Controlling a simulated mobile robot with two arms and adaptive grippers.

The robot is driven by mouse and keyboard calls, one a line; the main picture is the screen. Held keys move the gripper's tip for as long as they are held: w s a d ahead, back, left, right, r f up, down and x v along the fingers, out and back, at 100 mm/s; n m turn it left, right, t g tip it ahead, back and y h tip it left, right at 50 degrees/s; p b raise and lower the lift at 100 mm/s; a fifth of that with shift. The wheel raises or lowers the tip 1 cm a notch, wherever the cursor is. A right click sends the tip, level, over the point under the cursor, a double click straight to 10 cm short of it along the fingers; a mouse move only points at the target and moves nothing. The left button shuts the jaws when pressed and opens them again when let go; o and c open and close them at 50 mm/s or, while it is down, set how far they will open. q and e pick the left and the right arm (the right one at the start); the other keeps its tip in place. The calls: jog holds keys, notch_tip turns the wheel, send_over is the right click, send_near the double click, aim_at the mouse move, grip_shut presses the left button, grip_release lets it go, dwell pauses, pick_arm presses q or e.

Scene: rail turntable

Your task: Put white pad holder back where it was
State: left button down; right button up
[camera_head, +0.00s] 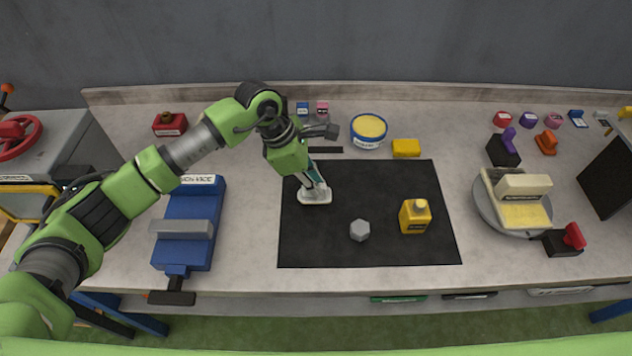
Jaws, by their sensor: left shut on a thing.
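The white pad holder (314,196) is on or just above the left part of the black mat (340,252); I cannot tell whether it touches. Its pale flat base shows, and its upper part is partly hidden by my gripper. My left gripper (309,180) reaches down over it from the upper left and is shut on it. The fingertips are small and partly hidden. My right gripper is not in view.
A grey hex piece (360,231) and a yellow bottle (415,217) stand on the mat. A blue vice (203,205) is to the left. Behind are a yellow-topped tub (369,131) and a yellow block (406,148). A round pan (489,208) is right. The mat's front is clear.

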pick_arm(q)
jog(key=shift+f, duration=0.75)
jog(key=c, duration=2.4)
grip_release()
jog(key=o, duration=0.5)
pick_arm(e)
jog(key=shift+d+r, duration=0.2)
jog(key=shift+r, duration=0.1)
